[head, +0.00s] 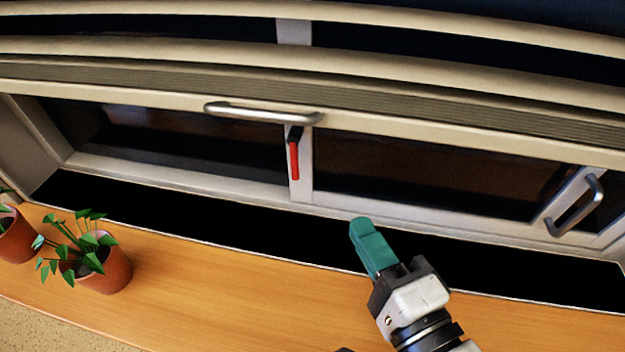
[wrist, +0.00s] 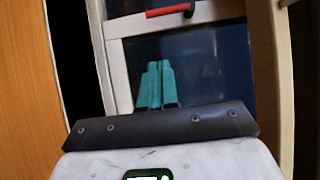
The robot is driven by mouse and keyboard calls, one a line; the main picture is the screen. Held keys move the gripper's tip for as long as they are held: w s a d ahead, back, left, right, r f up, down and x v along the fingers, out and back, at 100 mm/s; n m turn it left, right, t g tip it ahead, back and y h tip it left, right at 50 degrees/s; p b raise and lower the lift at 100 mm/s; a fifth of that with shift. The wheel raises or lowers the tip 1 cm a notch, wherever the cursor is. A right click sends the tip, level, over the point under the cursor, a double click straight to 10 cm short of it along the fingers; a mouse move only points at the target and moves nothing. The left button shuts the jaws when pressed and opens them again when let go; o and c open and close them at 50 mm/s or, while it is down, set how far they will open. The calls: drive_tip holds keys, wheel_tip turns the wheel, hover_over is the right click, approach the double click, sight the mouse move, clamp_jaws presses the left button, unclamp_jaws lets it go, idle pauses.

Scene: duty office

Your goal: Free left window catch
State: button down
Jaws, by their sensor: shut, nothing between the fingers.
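The window catch is a red lever (head: 293,160) with a dark pivot at its top, on the pale post between two dark panes. It hangs straight down, nearly in line with the post. The shut fingertips (wrist: 157,65) also show in the wrist view.
A silver bar handle (head: 262,114) runs across above the catch. Another silver handle (head: 577,208) is on the frame at right. Blind slats (head: 420,75) hang over the window's top. Potted plants (head: 105,275) stand at left on the wooden sill (head: 220,290); its middle is clear.

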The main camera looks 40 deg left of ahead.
sight(296, 154)
drive_tip(key=w+a+p, duration=0.1)
drive_tip(key=a+p, duration=0.1)
drive_tip(key=a, duration=0.8)
drive_tip(key=shift+w+a+p, duration=0.35)
drive_tip(key=shift+a, duration=0.05)
